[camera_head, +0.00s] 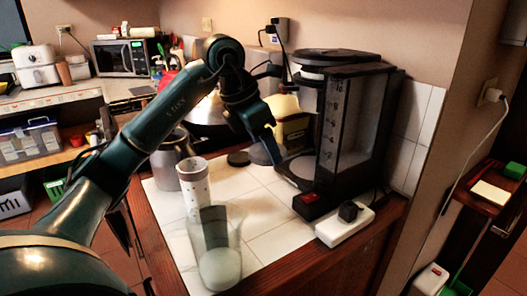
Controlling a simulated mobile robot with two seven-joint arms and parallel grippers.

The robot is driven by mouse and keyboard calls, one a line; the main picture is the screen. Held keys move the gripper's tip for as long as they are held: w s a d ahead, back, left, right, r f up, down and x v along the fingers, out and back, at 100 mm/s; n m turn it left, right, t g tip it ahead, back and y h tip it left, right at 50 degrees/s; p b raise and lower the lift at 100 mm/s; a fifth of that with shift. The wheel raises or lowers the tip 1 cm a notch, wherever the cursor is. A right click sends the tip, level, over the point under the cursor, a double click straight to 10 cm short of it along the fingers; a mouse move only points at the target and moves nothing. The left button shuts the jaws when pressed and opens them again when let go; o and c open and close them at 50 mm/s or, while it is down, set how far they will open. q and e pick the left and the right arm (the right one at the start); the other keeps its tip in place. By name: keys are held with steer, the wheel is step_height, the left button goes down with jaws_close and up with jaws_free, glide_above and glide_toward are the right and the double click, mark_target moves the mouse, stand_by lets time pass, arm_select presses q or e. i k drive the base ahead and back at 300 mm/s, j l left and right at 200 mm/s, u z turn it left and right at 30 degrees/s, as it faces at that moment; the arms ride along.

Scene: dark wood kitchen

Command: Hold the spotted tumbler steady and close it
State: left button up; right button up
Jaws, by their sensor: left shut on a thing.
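The spotted tumbler (194,188) is white with small dark spots and stands upright on the white tiled counter. Its lower part is partly hidden by a clear glass in front. A flat dark disc (238,159) lies on the tiles behind it to the right; I cannot tell if it is a lid. My left gripper (275,152) points down, to the right of the tumbler and apart from it, near the coffee maker. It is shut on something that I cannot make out. My right gripper is not in view.
A clear glass with pale contents (220,268) stands at the counter's front edge. A grey metal jug (167,172) is behind the tumbler. The black coffee maker (352,130) and a white power strip (345,226) take up the right. Tiles right of the tumbler are clear.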

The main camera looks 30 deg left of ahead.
mark_target(197, 192)
steer(key=k, duration=1)
